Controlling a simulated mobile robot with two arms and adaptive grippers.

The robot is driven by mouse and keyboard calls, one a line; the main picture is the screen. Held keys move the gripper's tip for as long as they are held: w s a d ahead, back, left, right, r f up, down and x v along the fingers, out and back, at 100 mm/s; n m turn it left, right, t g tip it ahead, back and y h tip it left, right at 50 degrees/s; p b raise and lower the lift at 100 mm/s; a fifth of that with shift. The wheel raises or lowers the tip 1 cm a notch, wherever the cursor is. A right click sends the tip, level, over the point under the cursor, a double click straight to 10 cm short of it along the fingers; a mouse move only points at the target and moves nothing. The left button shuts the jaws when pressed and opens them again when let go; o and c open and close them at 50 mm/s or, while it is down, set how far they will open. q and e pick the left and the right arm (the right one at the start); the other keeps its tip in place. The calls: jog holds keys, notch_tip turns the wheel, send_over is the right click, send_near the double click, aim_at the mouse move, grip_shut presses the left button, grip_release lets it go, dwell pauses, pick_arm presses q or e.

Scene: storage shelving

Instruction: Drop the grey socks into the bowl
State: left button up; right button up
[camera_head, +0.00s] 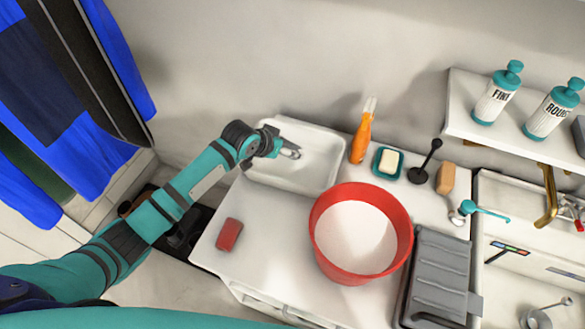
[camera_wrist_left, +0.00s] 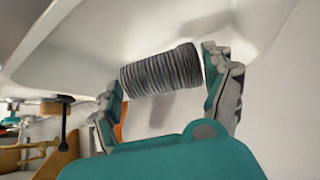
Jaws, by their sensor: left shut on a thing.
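The grey socks, a ribbed grey roll (camera_wrist_left: 160,70), lie between the two fingers of my left gripper (camera_wrist_left: 163,72) in the left wrist view, and the gripper is shut on them. In the head view my left gripper (camera_head: 289,153) is over the white tray (camera_head: 325,178), and the socks are hard to make out there. The bowl, red outside with a pale inside (camera_head: 330,262), stands on the white counter to the right of and nearer than the gripper. Its visible inside looks empty. My right gripper is not in view.
A grey ridged case (camera_head: 440,270) stands right of the bowl. A red sponge (camera_head: 229,235) lies left, with clear counter between.

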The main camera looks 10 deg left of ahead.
pick_arm(q)
jog(key=shift+f, duration=0.1)
jog(key=o, duration=0.8)
jog(key=shift+o, duration=1.6)
jog(key=shift+s, duration=0.1)
jog(key=shift+s+a+r, duration=0.1)
jog(key=shift+s+r, duration=0.05)
jog(key=shift+r, duration=0.1)
jog(key=v, duration=1.1)
jog(key=shift+r, duration=0.15)
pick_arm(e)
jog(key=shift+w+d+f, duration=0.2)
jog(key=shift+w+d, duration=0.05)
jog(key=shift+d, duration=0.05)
pick_arm(q)
jog(key=shift+s, duration=0.1)
